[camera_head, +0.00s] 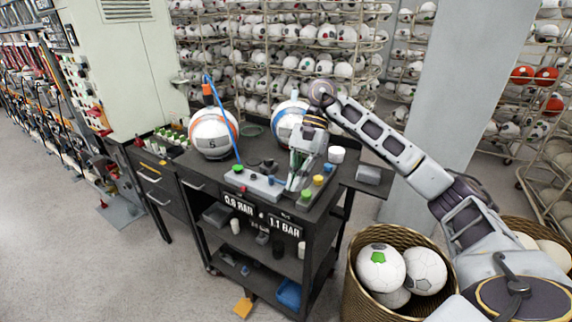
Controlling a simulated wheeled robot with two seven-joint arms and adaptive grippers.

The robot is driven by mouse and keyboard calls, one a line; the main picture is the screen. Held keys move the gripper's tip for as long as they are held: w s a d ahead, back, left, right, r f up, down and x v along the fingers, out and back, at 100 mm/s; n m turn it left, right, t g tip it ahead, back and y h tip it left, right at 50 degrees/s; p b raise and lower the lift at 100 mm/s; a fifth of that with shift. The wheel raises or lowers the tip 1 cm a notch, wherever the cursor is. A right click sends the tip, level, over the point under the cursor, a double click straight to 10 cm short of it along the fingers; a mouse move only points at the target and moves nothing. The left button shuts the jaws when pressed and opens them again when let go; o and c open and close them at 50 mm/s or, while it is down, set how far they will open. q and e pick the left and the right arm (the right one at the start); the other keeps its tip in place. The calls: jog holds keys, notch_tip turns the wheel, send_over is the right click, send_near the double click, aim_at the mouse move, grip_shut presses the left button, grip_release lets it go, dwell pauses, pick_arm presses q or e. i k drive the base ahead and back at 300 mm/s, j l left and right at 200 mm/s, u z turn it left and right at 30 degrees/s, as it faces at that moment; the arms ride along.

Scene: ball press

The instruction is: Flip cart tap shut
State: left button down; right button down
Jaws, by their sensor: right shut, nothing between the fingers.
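The dark cart (275,215) stands in the middle, its front labelled 0.9 BAR and 1.1 BAR. On its top lies a grey control box (262,190) with a green knob (238,169) and a small red part. A blue hose (222,100) runs from near this box up to an orange fitting on a ball. The tap is too small to make out clearly; it may be among the small parts near my gripper. My right gripper (291,186) points down, shut and empty, at the right end of the grey box. I cannot tell whether it touches. My left gripper is out of view.
A ball (213,135) and a blue-white ball (288,120) sit on the cart. A box with coloured buttons (316,184) and a white cup (336,154) are right of the gripper. A basket of balls (355,295) stands at front right. Open floor lies left.

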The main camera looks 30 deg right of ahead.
aim_at(271, 179)
jog(key=i+l, duration=0.7)
jog(key=i, duration=0.05)
